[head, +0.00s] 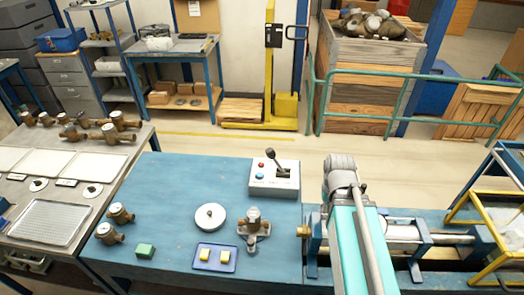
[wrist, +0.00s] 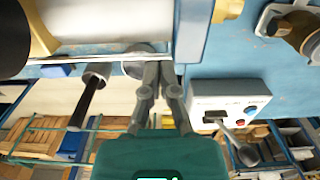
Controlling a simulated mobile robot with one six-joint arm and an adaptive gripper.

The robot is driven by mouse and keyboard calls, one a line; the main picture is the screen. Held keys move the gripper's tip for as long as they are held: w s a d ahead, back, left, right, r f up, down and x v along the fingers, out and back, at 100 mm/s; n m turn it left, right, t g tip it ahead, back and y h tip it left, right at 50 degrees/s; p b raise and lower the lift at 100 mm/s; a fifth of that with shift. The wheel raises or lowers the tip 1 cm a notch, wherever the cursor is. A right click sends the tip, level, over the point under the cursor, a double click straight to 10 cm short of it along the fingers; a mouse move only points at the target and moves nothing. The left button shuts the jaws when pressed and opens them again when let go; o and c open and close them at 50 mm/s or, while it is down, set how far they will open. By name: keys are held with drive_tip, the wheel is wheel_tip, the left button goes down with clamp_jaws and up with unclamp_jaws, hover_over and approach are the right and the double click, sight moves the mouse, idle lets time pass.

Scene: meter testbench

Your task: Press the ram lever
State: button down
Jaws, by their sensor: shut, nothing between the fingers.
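The control box (head: 287,186) is pale, with a red and a blue button, and stands on the blue bench. Its ram lever (head: 271,155) has a dark knob and leans up and left in the head view. In the wrist view the box (wrist: 207,103) is right of my gripper (wrist: 160,68), and the lever knob (wrist: 248,155) points down and right. The fingers are together and empty, apart from the box and lever. In the head view my arm shows right of the box; my fingers cannot be made out there.
A clamp bench with a long cylinder (head: 400,232) lies right of the box, partly behind my arm. A black-gripped handle (wrist: 85,100) is left of my fingers in the wrist view. A brass meter (head: 253,222), white disc (head: 209,217) and blue tray (head: 215,266) stand nearer the front.

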drive_tip(key=w+a+r+n+p, duration=0.3)
drive_tip(key=w+a+n, duration=0.1)
drive_tip(key=w, duration=0.4)
wheel_tip(320, 180, up, 6)
drive_tip(key=n+p, duration=0.6)
drive_tip(key=n, duration=0.6)
hover_over(276, 162)
drive_tip(key=w+a, duration=0.2)
drive_tip(key=a, duration=0.7)
drive_tip(key=shift+s+d+r+t+y, duration=0.1)
drive_tip(key=shift+s+r+t+y, duration=0.05)
drive_tip(key=shift+s+t+y, duration=0.15)
drive_tip(key=shift+f, duration=0.25)
wheel_tip(276, 162, down, 10)
drive_tip(key=b, duration=1)
drive_tip(key=shift+s+d+r+p, duration=0.1)
drive_tip(key=shift+d+r+p, duration=0.3)
drive_tip(key=shift+d, duration=0.45)
drive_tip(key=shift+d+r+p, duration=0.25)
drive_tip(key=shift+d+r, duration=0.2)
drive_tip(key=shift+d, duration=0.4)
